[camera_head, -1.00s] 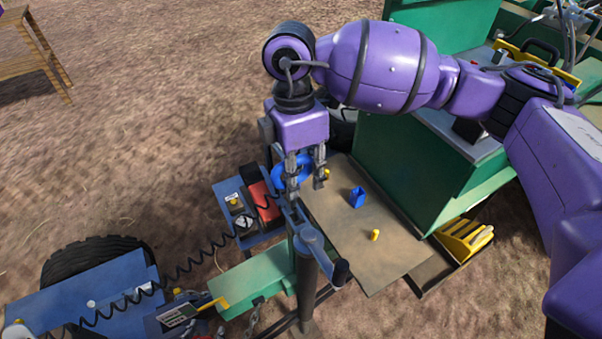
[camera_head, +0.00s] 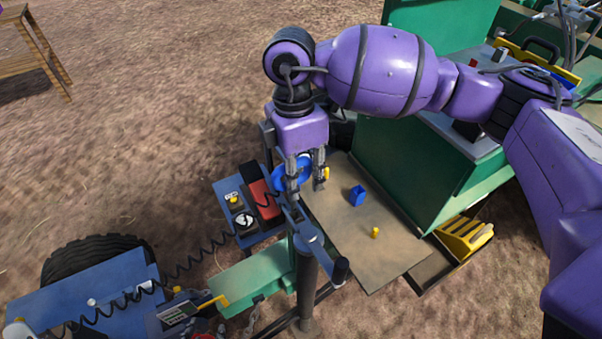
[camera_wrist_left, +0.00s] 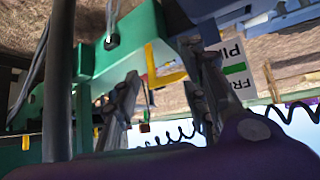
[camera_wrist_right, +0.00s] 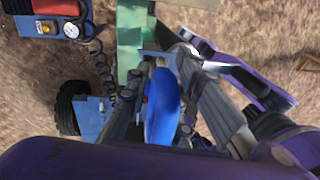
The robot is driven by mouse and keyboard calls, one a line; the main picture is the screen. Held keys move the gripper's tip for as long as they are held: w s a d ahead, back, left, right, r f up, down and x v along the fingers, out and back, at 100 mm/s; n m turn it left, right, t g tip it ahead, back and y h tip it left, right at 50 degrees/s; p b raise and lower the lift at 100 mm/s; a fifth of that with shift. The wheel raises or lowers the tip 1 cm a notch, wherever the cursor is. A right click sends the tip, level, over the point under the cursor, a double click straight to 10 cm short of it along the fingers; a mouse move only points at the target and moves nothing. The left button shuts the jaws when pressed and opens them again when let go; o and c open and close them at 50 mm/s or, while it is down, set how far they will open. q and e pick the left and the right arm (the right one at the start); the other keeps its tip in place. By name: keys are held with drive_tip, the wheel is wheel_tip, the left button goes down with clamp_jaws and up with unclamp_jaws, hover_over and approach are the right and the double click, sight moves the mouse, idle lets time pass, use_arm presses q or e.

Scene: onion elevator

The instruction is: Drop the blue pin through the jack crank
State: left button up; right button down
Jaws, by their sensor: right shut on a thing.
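The blue pin (camera_head: 279,174), with a round ring-like part, is in my right gripper (camera_head: 306,190) in the head view. The right wrist view shows its blue side (camera_wrist_right: 162,105) between the fingers. The gripper points down just above the upper end of the jack crank (camera_head: 309,231), whose dark handle (camera_head: 341,270) sticks out to the lower right. The fingers hide the pin's lower end and the hole, so I cannot tell whether the pin is in it. My left gripper (camera_wrist_left: 162,98) shows only in its wrist view, with fingers apart and nothing between them.
A tan board (camera_head: 370,250) behind the jack post (camera_head: 306,275) carries a small blue object (camera_head: 357,195) and a yellow piece (camera_head: 375,232). A compressor (camera_head: 240,205) with a coiled hose is left of the jack. A green cabinet (camera_head: 405,150) stands to the right.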

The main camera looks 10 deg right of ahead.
hover_over(301, 209)
drive_tip(key=shift+w+f, duration=0.15)
drive_tip(key=shift+f, duration=2.4)
drive_tip(key=shift+t, duration=0.3)
drive_tip(key=shift+f, duration=1.3)
idle(0.5)
drive_tip(key=shift+r, duration=0.3)
idle(1.5)
drive_tip(key=shift+f, duration=0.3)
drive_tip(key=shift+r, duration=0.25)
idle(0.6)
drive_tip(key=c, duration=1.5)
unclamp_jaws()
